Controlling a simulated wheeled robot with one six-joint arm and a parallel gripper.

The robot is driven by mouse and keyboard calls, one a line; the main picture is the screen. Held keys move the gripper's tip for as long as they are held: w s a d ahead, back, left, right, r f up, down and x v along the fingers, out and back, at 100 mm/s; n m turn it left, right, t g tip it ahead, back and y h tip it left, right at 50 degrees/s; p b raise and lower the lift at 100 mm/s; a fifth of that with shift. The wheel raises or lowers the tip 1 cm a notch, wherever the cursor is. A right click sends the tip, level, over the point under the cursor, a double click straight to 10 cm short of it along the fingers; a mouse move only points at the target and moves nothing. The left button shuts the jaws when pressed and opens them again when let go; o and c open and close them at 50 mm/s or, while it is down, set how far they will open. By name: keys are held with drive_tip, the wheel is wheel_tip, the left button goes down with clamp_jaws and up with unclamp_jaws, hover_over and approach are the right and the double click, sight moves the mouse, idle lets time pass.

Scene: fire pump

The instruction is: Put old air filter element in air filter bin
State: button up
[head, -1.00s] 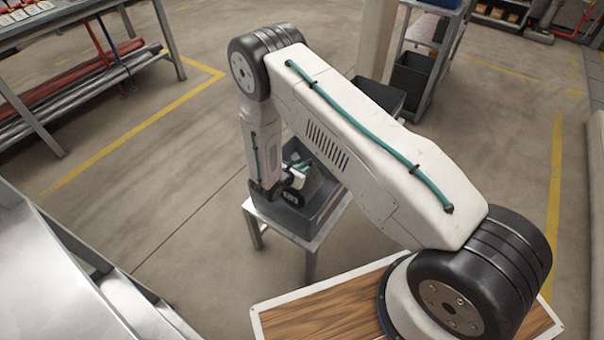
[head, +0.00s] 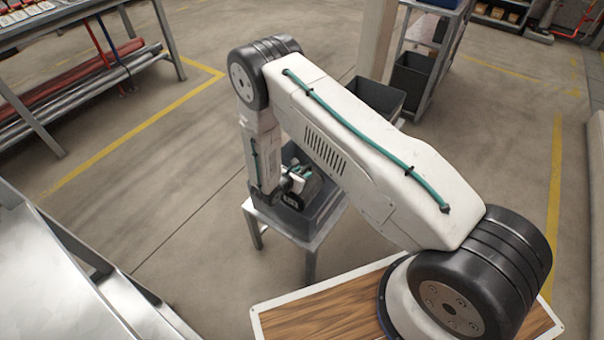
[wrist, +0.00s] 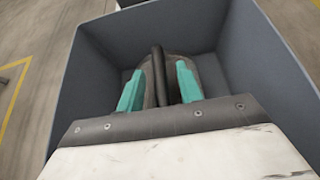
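The grey air filter bin (head: 327,212) stands on a small light stand beyond my base. It fills most of the wrist view, with its walls (wrist: 262,60) around my gripper. My gripper (wrist: 159,80) has two teal fingers pointing down into the bin. A rounded grey-brown thing with a dark upright bar, seemingly the old air filter element (wrist: 158,60), sits between and behind the fingers. The fingers appear closed on the bar. Its underside is hidden, so I cannot tell whether it touches the bin floor. In the head view my wrist hides much of the bin's inside.
Dark bins (head: 408,78) stand by a shelf trolley at the back. A rack with red and grey pipes (head: 75,85) is at the left. A metal bench (head: 50,270) is at the near left. The floor around the stand is clear.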

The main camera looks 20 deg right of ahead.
drive_tip(key=v, duration=1.2)
drive_tip(key=s+d+r+m+g, duration=0.2)
drive_tip(key=d+r+m, duration=0.2)
drive_tip(key=r, duration=0.7)
drive_tip(key=s+d+r+m+g, duration=0.2)
drive_tip(key=d+r+m, duration=0.25)
drive_tip(key=r, duration=0.55)
drive_tip(key=s+d+r+m+g, duration=0.25)
drive_tip(key=r+m, duration=0.25)
drive_tip(key=r, duration=0.6)
drive_tip(key=s+d+r+m+g+y, duration=0.2)
drive_tip(key=s+d+r+m+y, duration=0.2)
drive_tip(key=s+r+m, duration=0.55)
drive_tip(key=s+a+r+m+t+y, duration=0.1)
drive_tip(key=s+r+y, duration=0.2)
drive_tip(key=s, duration=0.5)
drive_tip(key=s+a+r+m+t+y, duration=0.1)
drive_tip(key=s+a+r+y, duration=0.1)
drive_tip(key=s, duration=0.6)
drive_tip(key=shift+a+r+t+y, duration=0.2)
drive_tip(key=shift+r+t+y, duration=0.15)
drive_tip(key=shift+r+y, duration=0.05)
drive_tip(key=shift+s, duration=0.1)
